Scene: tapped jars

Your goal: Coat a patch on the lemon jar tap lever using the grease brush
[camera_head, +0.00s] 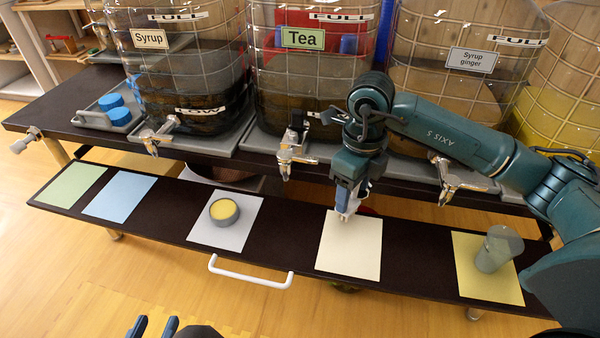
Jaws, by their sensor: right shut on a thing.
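My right gripper (346,208) points down over the cream sheet (350,256) on the front shelf. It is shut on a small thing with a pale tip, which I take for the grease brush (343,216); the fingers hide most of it. A round grey pot of yellow stuff (224,210), perhaps the grease, sits on a pale sheet to the left. At the far right a jar with yellow liquid (556,115) may be the lemon jar; its label does not show, and its tap is not visible. My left gripper (154,327) is open and empty at the bottom edge.
Syrup (190,60), Tea (300,75) and Syrup ginger (440,60) jars stand behind, their metal taps overhanging the shelf. A grey cylinder (494,250) stands on a yellow sheet at right. Green (70,185) and blue (119,195) sheets are bare.

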